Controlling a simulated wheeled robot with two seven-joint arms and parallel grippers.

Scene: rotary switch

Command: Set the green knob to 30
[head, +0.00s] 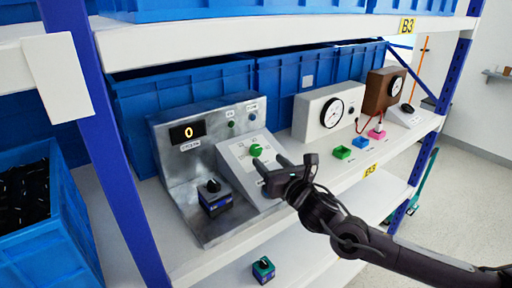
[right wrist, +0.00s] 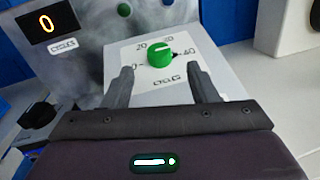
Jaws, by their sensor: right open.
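The green knob (head: 256,150) sits on a white sloped panel (head: 238,160) on the shelf. My right gripper (head: 285,169) is in front of the panel. In the right wrist view its two fingers (right wrist: 166,84) are apart, either side of and below the knob, holding nothing. My left gripper is not in view.
A metal box with a display (head: 188,131) reading 0 and a black knob block (head: 213,196) stand left of the panel. A white gauge box (head: 327,112) and a brown gauge box (head: 383,92) are to the right. Blue crates (head: 190,100) are behind.

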